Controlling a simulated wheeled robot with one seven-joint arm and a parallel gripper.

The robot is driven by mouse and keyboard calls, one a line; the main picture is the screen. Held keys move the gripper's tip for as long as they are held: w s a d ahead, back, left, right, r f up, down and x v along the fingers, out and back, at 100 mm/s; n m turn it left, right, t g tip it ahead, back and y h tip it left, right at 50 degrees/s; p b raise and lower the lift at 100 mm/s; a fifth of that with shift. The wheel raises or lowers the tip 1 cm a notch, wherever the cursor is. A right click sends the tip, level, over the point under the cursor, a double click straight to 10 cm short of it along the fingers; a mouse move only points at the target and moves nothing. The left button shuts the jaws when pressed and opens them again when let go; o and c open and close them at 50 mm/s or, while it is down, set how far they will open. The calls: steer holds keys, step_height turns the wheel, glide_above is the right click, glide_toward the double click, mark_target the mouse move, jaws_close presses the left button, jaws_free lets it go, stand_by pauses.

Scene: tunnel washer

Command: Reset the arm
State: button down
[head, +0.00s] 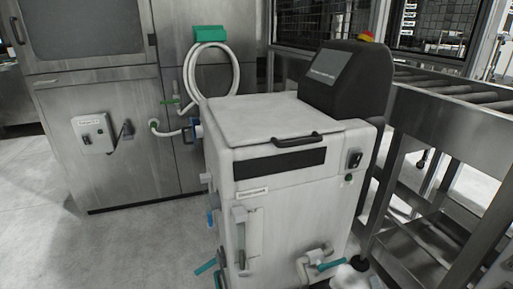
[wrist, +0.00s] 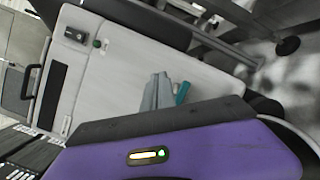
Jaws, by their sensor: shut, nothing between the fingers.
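My gripper (wrist: 157,84) shows in the wrist view as grey fingers beyond the dark edge of a purple housing. The fingers are together, with nothing between them. They point toward the white front of a wheeled cabinet, the dosing-type machine (head: 285,205), and in the picture they overlap it near a teal valve handle (wrist: 182,93). I cannot tell how far apart they are. In the head view I cannot make out the gripper; a pale rounded piece shows at the bottom edge, low in front of the machine.
A stainless cabinet (head: 100,165) with a coiled hose (head: 212,70) stands behind left. A metal roller conveyor (head: 450,115) stands close on the right. Pipes and a teal-handled valve (head: 328,265) stick out from the machine's lower front. The floor (head: 110,245) at left is clear.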

steer(key=s+a+r+m+g, duration=0.1)
steer(key=s+a+r+m, duration=0.3)
steer(key=s+m, duration=0.65)
steer(key=s+a+r+m+g, duration=0.2)
steer(key=s+a+r+m, duration=0.3)
steer(key=s, duration=1.1)
steer(key=s+a+r+m+g, duration=0.15)
steer(key=s+a+m, duration=0.25)
steer(key=s+m, duration=0.7)
step_height(320, 180, up, 26)
steer(key=s+n+p, duration=0.1)
steer(key=s+p, duration=0.1)
steer(key=p, duration=2.4)
steer(key=shift+d+r, duration=0.2)
